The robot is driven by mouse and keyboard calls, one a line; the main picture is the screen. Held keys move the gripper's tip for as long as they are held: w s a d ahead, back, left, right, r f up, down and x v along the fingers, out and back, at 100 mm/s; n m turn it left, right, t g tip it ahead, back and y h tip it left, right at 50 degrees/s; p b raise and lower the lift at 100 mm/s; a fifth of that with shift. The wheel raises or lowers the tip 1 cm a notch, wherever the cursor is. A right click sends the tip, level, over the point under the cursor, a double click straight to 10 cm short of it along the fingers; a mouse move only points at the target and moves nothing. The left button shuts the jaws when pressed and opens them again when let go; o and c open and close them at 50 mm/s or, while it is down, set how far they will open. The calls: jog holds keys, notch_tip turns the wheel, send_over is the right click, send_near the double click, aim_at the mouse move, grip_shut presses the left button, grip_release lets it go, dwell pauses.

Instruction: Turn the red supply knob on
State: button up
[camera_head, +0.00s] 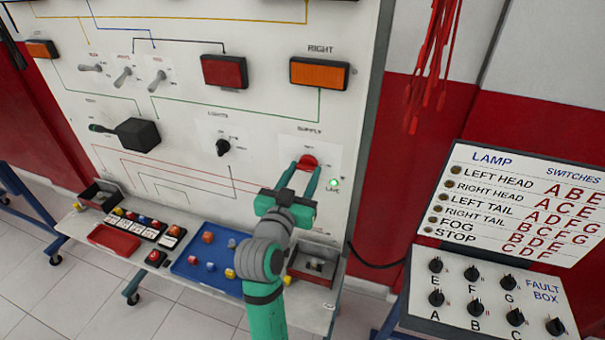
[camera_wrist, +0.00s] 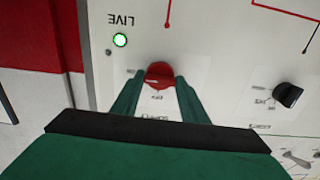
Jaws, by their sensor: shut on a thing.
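The red supply knob (camera_head: 308,162) is on the white panel under the SUPPLY label, and it also shows in the wrist view (camera_wrist: 159,75). My gripper (camera_head: 299,175) reaches up to the panel, with its two green fingers on either side of the knob. In the wrist view my gripper (camera_wrist: 160,88) is shut on the knob, and the fingertips hide its sides. A small green lamp (camera_head: 334,183) marked LIVE is lit beside the knob. It also glows in the wrist view (camera_wrist: 120,40). The small markings around the knob are too blurred to read.
A black lights knob (camera_head: 223,147) sits left of the supply knob. Below the panel, a shelf holds a blue tray (camera_head: 190,267) of small parts and a red tray (camera_head: 113,238). A fault box (camera_head: 490,300) with several black knobs stands at the right.

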jog(key=o, duration=1.1)
jog(key=v, duration=1.1)
